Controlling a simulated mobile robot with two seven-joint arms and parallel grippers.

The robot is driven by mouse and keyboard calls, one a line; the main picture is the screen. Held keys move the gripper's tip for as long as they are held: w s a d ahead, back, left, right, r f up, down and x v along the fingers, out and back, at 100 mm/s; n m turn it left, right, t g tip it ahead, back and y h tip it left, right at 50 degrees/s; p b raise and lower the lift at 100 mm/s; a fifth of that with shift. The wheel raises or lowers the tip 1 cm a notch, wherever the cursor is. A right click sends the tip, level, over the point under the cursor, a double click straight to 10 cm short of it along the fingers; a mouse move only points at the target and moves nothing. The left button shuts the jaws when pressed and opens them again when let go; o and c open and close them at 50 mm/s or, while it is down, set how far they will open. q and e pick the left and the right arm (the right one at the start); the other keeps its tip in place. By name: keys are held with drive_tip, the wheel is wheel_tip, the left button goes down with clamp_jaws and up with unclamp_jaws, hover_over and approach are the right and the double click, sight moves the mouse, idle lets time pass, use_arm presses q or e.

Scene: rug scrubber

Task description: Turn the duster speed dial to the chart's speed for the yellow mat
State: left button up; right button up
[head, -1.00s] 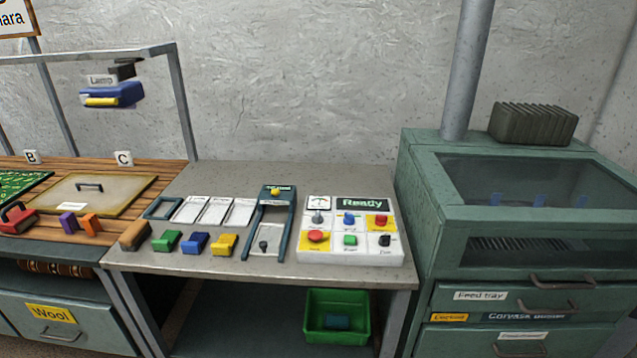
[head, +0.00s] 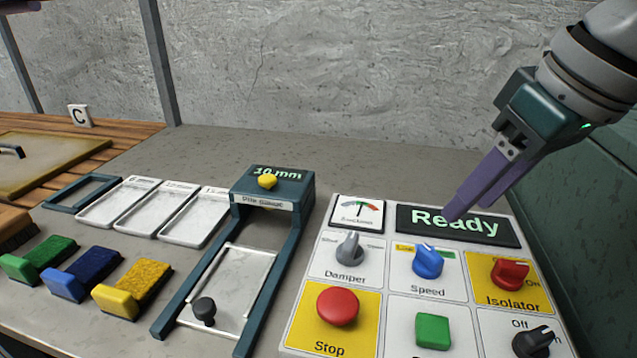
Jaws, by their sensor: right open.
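My right gripper (head: 455,212) has purple fingers and is open and empty. It comes in from the upper right, its tips in front of the "Ready" display (head: 490,225), above and right of the Speed dial, apart from it in the picture. A tan-yellow mat or board (head: 62,172) lies at far left near block C (head: 80,115). I see no readable chart.
The red Stop button (head: 337,306), green button (head: 433,331) and black Off knob (head: 535,342) sit below. A pile gauge reading "10 mm" (head: 272,185) stands left of the panel. Green, blue and yellow brushes (head: 132,287) lie further left. A green machine stands right.

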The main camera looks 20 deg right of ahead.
sight(429, 250)
drive_tip(key=x, duration=0.3)
drive_tip(key=b+x, duration=0.1)
drive_tip(key=x, duration=0.5)
drive_tip(key=shift+s+a+f+b, duration=0.1)
drive_tip(key=shift+s+a+b, duration=0.05)
drive_tip(key=shift+s+b, duration=0.2)
drive_tip(key=shift+w+f, duration=0.2)
drive_tip(key=shift+f, duration=0.1)
drive_tip(key=shift+c, duration=0.3)
clamp_jaws()
